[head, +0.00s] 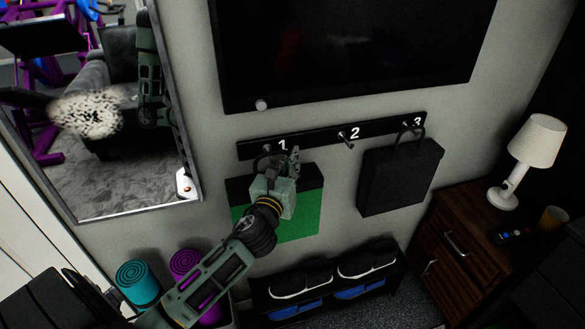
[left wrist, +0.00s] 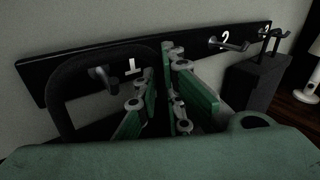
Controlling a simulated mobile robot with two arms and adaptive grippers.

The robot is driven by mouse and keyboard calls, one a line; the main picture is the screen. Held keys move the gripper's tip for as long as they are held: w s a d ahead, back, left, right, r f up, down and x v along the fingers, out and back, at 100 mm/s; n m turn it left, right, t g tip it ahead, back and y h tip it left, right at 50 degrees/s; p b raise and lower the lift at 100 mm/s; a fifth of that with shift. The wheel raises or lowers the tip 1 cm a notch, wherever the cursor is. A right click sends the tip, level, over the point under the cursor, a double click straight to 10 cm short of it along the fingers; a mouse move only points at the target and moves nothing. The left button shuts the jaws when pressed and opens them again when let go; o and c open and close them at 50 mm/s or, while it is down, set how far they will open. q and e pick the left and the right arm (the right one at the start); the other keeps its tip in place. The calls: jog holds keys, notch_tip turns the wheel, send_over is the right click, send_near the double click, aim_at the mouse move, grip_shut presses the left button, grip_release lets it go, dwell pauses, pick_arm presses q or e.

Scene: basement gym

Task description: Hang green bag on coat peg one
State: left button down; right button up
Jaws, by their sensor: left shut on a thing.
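The green bag (head: 306,218), with a black upper band, is flat near the wall below coat peg one (head: 267,149). My left gripper (head: 290,160) is in front of the bag's top and is shut on the bag at its black handle. In the left wrist view the handle (left wrist: 62,82) arches around peg one (left wrist: 103,76), which shows inside the loop. I cannot tell whether the handle rests on the peg. The left fingers (left wrist: 160,105) are just right of the peg. My right gripper is not in view.
The peg rail (head: 310,138) also has peg two (head: 346,138), which is bare, and peg three, with a black bag (head: 398,178) on it. A screen (head: 350,50) is above, a shoe bench (head: 325,285) below, a mirror (head: 110,180) left and a cabinet (head: 460,215) with a lamp right.

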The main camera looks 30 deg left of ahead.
pick_arm(q)
jog(key=shift+w+a+b, duration=0.45)
jog(key=shift+w+a, duration=0.25)
jog(key=shift+a, duration=0.15)
jog(key=shift+w+a+f+b, duration=0.3)
jog(key=shift+w+a+f, duration=0.05)
jog(key=shift+f, duration=0.2)
jog(key=shift+w+a+f, duration=0.1)
jog(key=shift+a+f, duration=0.05)
jog(key=shift+f, duration=0.3)
jog(key=c, duration=1.8)
grip_release()
